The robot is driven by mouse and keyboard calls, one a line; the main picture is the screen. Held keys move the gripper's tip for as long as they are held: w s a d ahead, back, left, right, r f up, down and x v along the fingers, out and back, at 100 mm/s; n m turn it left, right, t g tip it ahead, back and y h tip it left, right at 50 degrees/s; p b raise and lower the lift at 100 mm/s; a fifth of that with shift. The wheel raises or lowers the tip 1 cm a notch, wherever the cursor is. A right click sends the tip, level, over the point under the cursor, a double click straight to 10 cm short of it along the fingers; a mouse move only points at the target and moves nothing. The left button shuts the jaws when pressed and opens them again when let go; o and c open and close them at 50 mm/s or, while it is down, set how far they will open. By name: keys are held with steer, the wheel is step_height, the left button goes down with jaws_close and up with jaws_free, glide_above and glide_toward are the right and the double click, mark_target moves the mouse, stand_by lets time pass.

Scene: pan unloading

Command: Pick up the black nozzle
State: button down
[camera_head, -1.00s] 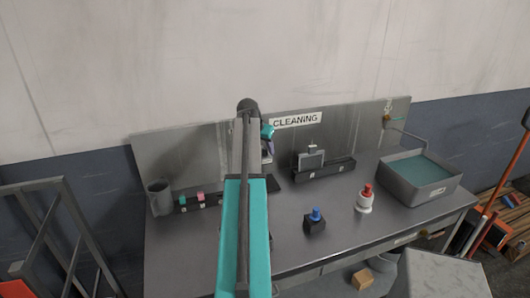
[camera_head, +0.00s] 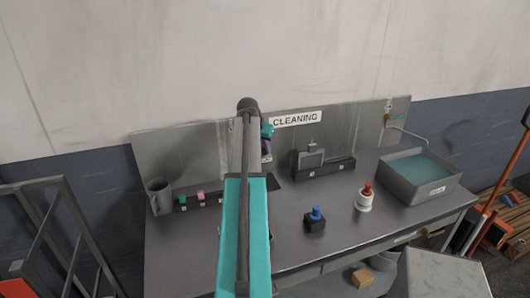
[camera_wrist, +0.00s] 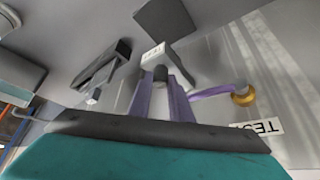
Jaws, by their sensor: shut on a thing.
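My gripper (camera_wrist: 160,82) shows in the wrist view as two purple fingers reaching away from the camera. The fingers are shut on a small dark grey, round-ended piece, which I take as the black nozzle (camera_wrist: 160,73). Its lower part is hidden between the fingers. A light grey block with a white label (camera_wrist: 153,50) is right beyond the fingertips; I cannot tell whether the nozzle touches it. In the head view my arm covers the fingers and the nozzle, and only a bit of my wrist shows beside it.
On the grey workbench (camera_head: 275,225) stand a blue-topped black block (camera_head: 315,220), a red-topped white bottle (camera_head: 366,197), a basin (camera_head: 440,187), a grey cup (camera_head: 159,196) and a rack with small coloured pieces (camera_head: 200,198). A grey holder (camera_head: 325,170) stands near the back panel. The bench front is mostly clear.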

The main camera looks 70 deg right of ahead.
mark_target(264, 149)
steer(key=shift+r, duration=0.1)
steer(key=shift+r+b, duration=1.1)
steer(key=shift+r, duration=0.55)
steer(key=s+a+r+b, duration=0.1)
steer(key=s+a+b, duration=0.3)
steer(key=s+a, duration=0.6)
steer(key=shift+a+r, duration=0.25)
steer(key=shift+a, duration=0.9)
steer(key=shift+s, duration=0.1)
